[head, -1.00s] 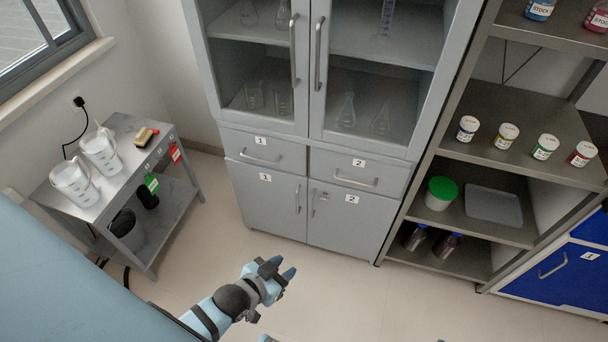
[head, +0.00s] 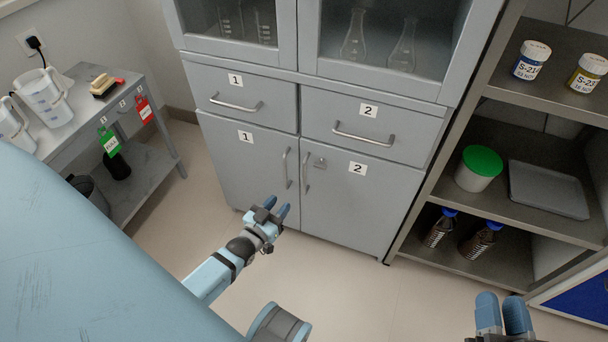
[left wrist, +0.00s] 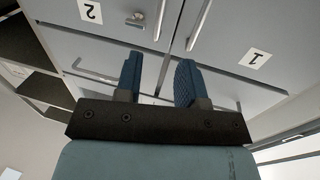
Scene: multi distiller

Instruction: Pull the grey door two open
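Grey door two (head: 352,200) is the lower right door of the grey cabinet, marked "2", and it is shut. Its vertical handle (head: 306,172) is at the door's left edge, with a small lock beside it. My left gripper (head: 277,209) is in front of the lower doors, just below and left of that handle, apart from it. In the left wrist view the left gripper (left wrist: 158,80) has its blue fingers apart with nothing between them; door two (left wrist: 105,14) is at upper left. My right gripper (head: 502,312) is at the lower right, its fingers close together.
Door one (head: 245,165) adjoins on the left, with its own handle (head: 288,168) close by. Drawer two (head: 370,128) is above. A steel shelf (head: 545,215) with bottles stands right, a side table (head: 75,115) left. The floor before the cabinet is clear.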

